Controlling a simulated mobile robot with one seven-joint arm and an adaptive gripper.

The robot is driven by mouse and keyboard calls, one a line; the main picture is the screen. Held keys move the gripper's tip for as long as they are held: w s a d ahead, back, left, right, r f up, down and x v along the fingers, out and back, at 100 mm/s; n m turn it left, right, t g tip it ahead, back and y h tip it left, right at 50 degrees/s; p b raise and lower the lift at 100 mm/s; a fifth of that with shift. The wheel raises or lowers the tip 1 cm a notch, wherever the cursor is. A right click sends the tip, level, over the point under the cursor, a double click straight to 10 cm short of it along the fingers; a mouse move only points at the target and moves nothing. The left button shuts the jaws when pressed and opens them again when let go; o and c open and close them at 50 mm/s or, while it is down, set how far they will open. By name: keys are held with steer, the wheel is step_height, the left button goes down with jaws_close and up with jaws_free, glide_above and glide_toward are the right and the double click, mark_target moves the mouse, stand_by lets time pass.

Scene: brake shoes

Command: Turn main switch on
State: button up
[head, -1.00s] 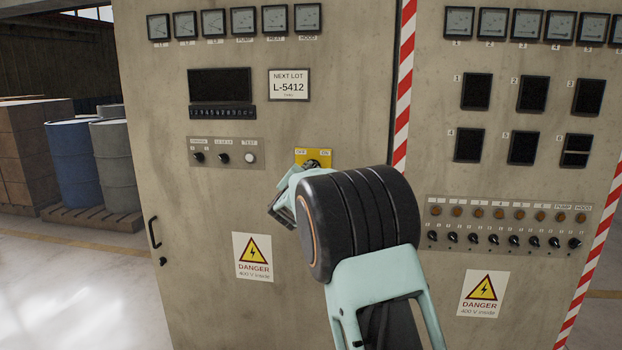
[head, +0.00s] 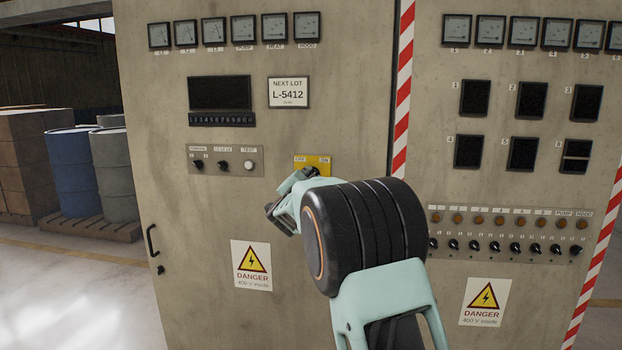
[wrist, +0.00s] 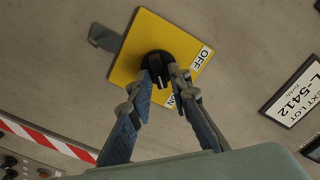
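The main switch is a black rotary knob (wrist: 156,64) on a yellow plate (wrist: 127,66) marked OFF and ON, seen close in the wrist view. In the head view the yellow plate (head: 326,160) is on the left cabinet door, and the knob is mostly hidden by my gripper (head: 290,195). In the wrist view my gripper (wrist: 164,76) has one fingertip on each side of the knob's grip, close to it. The fingers stand apart; I cannot tell whether they touch the knob. The knob's grip extends toward the ON side of the plate, its exact setting unclear.
A panel with small switches (head: 224,160) is left of the plate. The NEXT LOT sign (head: 288,92) is above it. A row of knobs (head: 505,247) lies on the right cabinet. A door handle (head: 151,240) sticks out at the left edge.

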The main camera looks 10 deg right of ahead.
steer(key=shift+o, duration=0.7)
steer(key=v, duration=1.2)
